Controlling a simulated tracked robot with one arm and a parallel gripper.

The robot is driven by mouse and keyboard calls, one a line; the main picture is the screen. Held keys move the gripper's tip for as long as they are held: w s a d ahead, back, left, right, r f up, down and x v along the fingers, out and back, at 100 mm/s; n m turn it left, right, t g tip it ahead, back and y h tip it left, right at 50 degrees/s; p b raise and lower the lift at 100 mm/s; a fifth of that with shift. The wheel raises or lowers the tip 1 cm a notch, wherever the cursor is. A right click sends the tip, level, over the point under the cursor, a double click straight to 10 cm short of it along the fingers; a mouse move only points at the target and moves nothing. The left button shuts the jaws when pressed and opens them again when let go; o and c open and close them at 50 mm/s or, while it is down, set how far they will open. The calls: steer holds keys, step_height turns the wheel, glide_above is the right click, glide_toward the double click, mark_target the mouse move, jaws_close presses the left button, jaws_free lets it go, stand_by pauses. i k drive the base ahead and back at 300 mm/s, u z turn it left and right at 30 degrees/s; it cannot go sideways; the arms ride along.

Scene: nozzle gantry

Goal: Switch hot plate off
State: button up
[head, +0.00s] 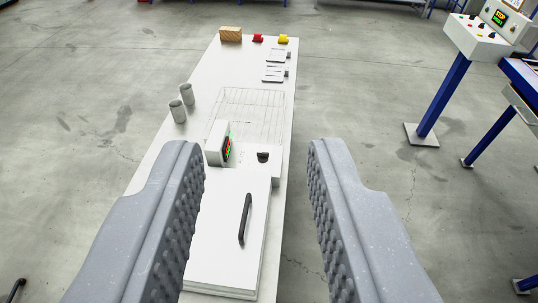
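A white unit with a wire grid, which looks like the hot plate (247,109), lies on the long white table in the head view. At its near edge a small white box carries a display (227,149) with red and green marks, too small to read. A black knob (263,156) sits to the right of the display. My gripper (256,148) is open and empty, its two grey studded fingers wide apart at the left and right. In the picture the display and knob show between the fingers; no contact is visible.
A white box with a black handle (245,219) lies nearer on the table (205,85). Two grey cylinders (182,102) stand left. A wooden block (230,34), red and yellow items and two small frames are farther back. A blue-post control stand (455,85) is right; floor between is clear.

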mark_target(263, 156)
steer(key=u, duration=0.05)
steer(key=k, duration=1.15)
steer(key=u, duration=0.35)
steer(key=i, duration=2.1)
steer(key=z, duration=0.7)
